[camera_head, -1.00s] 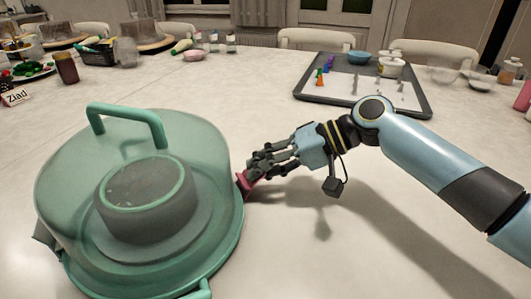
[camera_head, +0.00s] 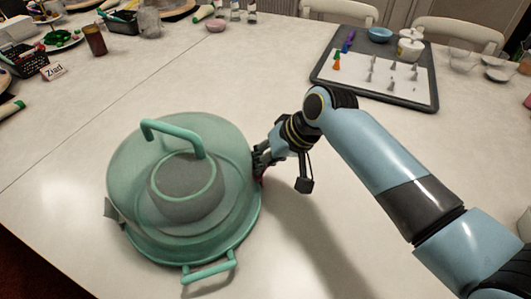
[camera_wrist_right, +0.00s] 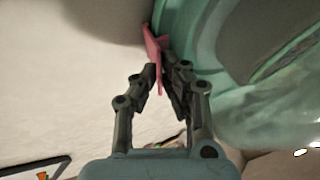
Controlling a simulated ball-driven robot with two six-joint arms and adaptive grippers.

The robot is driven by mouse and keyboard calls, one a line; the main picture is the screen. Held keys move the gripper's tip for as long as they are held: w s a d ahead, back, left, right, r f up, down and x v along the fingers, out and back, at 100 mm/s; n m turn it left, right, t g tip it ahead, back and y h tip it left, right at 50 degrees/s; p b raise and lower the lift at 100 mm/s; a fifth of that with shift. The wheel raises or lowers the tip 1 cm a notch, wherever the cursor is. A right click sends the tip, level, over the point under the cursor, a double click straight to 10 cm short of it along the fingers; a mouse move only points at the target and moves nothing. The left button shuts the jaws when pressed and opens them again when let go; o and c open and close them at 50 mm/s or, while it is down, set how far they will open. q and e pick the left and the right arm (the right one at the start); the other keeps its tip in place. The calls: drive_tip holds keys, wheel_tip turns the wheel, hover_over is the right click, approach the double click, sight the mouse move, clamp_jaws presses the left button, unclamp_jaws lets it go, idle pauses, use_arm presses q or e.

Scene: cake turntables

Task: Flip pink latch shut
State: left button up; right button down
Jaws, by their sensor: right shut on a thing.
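The pink latch (camera_wrist_right: 153,46) sits on the side of the teal cake carrier, between my right gripper's fingertips in the right wrist view. In the head view it is almost wholly hidden behind the fingers. The carrier has a clear greenish dome (camera_head: 225,135) with a teal handle on top (camera_head: 170,129), and a grey round cake (camera_head: 185,190) shows inside. My right gripper (camera_head: 261,160) is at the carrier's right side, shut on the latch; it also shows in the right wrist view (camera_wrist_right: 162,70). My left gripper is not in view.
A dark tray (camera_head: 428,99) with a white sheet and small figures lies at the back right. A name card (camera_head: 54,71) and a brown cup (camera_head: 95,40) stand at the back left. A grey tab (camera_head: 110,208) sticks out at the carrier's left.

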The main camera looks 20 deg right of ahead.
idle(0.4)
drive_tip(key=c, duration=1.8)
unclamp_jaws()
drive_tip(key=v, duration=1.2)
drive_tip(key=shift+a, duration=0.1)
drive_tip(key=shift+f, duration=0.1)
